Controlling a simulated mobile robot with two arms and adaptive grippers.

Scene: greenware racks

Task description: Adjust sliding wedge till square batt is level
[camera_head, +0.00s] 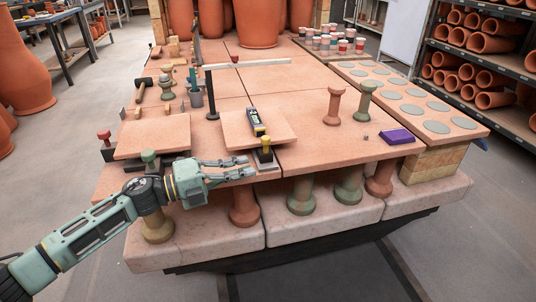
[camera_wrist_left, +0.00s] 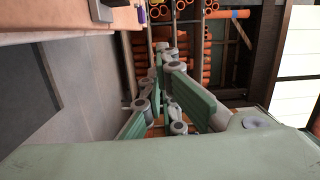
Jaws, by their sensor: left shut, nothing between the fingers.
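The square batt (camera_head: 283,131) is a pale terracotta slab near the front edge of the table, and it looks slightly raised; I cannot tell whether it is level. My right gripper is out of view.
A second slab (camera_head: 165,134) lies to the left, with a red-knobbed piece (camera_head: 104,137) and a green-knobbed piece (camera_head: 149,158) beside it. Spool-shaped props (camera_head: 333,106) and a purple block (camera_head: 397,136) stand to the right. Table surface between them is mostly clear.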

